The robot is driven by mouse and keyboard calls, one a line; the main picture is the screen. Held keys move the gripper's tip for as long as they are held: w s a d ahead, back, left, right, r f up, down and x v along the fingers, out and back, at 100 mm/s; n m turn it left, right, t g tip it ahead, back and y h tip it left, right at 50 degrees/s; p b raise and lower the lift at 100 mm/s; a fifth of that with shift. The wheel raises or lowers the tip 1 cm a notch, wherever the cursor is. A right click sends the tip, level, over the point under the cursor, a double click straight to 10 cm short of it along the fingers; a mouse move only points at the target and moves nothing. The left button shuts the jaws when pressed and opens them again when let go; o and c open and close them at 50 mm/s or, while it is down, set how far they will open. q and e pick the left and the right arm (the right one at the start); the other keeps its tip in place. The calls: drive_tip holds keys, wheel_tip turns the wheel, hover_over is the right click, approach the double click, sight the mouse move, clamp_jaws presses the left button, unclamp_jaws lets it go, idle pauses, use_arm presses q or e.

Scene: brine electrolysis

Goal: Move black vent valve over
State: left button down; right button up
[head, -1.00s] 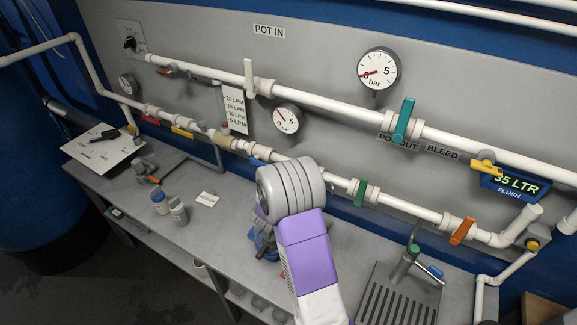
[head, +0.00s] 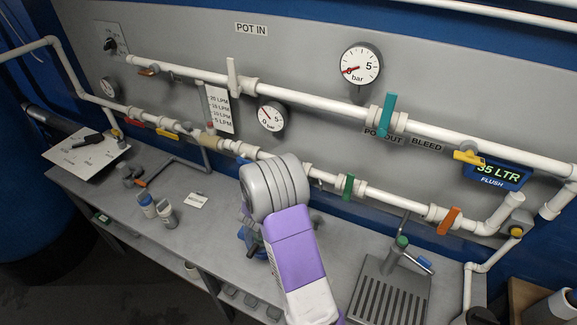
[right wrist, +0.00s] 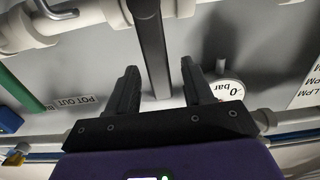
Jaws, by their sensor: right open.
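A long dark grey-black bar (right wrist: 152,48), which looks like a valve handle, runs down from the top of the right wrist view to between the two open fingers of my right gripper (right wrist: 157,88). The fingers show gaps on both sides of the bar and do not clasp it. I cannot tell for sure whether this bar is the black vent valve. In the head view my right forearm and rounded grey wrist hide the gripper and part of the lower pipe. A black knob (head: 110,45) sits on a plate at the upper left. My left gripper is not in view.
White pipes cross the grey wall panel, with a white handle (head: 232,77), a teal handle (head: 387,114), a green handle (head: 348,187) and an orange handle (head: 448,220). Gauges (head: 361,64) are on the panel. Bottles (head: 167,216) and a drain grate (head: 385,296) are on the bench.

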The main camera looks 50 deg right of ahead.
drive_tip(key=v, duration=0.7)
drive_tip(key=shift+a, duration=0.25)
